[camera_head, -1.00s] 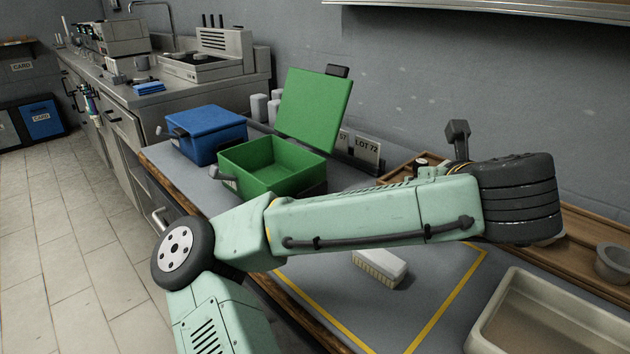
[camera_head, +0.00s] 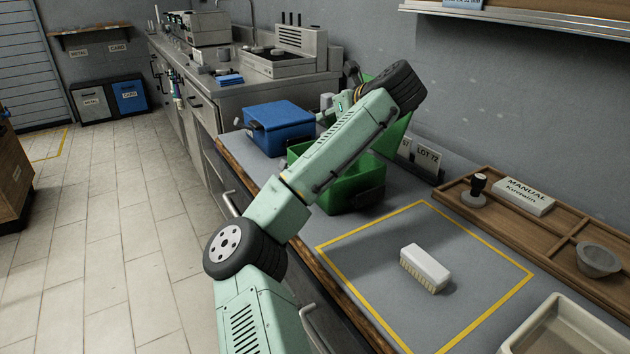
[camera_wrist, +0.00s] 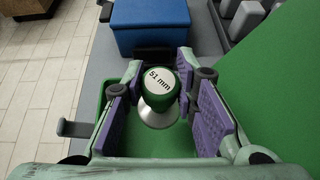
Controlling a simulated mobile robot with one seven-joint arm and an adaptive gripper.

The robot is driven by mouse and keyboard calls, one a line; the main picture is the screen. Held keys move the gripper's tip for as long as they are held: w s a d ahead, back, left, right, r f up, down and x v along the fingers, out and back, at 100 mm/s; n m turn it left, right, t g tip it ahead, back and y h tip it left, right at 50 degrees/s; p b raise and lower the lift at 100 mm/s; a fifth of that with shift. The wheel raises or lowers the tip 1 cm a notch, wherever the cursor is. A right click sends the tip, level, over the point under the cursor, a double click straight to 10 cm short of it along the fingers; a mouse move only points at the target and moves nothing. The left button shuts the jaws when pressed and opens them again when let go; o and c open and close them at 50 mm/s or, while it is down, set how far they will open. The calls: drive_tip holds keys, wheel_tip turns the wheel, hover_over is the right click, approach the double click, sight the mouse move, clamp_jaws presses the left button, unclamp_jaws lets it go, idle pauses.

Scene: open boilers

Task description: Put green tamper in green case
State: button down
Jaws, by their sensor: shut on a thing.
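My gripper (camera_wrist: 160,78) is shut on the green tamper (camera_wrist: 158,92), which has a round green top marked "51 mm" and a silver base. In the wrist view, the tamper is between the purple finger pads, above the inside of the green case (camera_wrist: 140,143). I cannot tell how high it is above the floor of the case. In the head view, the green case (camera_head: 352,196) stands open on the bench, partly hidden by my arm. Its raised green lid (camera_head: 392,135) shows behind my arm; it fills the right of the wrist view. The tamper is hidden in the head view.
A closed blue case (camera_head: 280,126) stands left of the green case. A white brush (camera_head: 426,266) lies inside a yellow outline. A wooden tray (camera_head: 530,225) at right holds a black-handled tamper (camera_head: 477,188), a manual box (camera_head: 524,195) and a grey bowl (camera_head: 598,258).

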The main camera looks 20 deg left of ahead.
drive_tip(key=shift+w+a+f, duration=0.1)
drive_tip(key=shift+a+f, duration=0.05)
drive_tip(key=shift+a, duration=0.35)
drive_tip(key=shift+a+f, duration=0.15)
drive_tip(key=shift+a, duration=0.3)
wheel_tip(320, 180, down, 5)
drive_tip(key=shift+f, duration=0.2)
drive_tip(key=shift+f+p, duration=0.3)
drive_tip(key=shift+f, duration=1.75)
drive_tip(key=shift+f, duration=0.2)
drive_tip(key=c, duration=1.3)
unclamp_jaws()
